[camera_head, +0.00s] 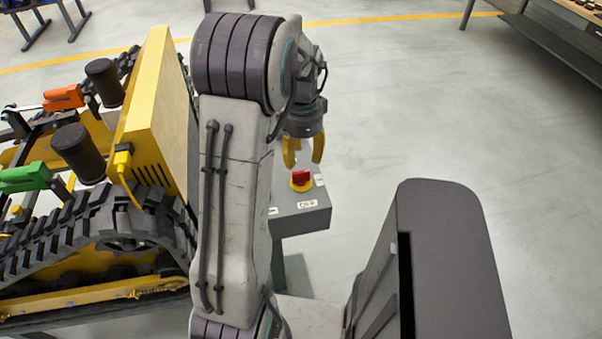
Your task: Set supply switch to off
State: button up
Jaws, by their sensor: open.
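The supply switch (301,178) is a red knob on a yellow round base. It sits on top of a grey box (303,221) on a stand, with small white labels around it; the front label seems to read "OFF". My gripper (303,163) has yellow fingers, open and empty, pointing down just above and slightly behind the knob in the picture. I cannot tell whether a finger touches the knob. My arm hides the left part of the box.
A table (556,40) is at the top right. The grey floor between is clear.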

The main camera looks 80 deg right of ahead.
aim_at(302, 173)
jog(key=shift+f, duration=3.7)
grip_shut()
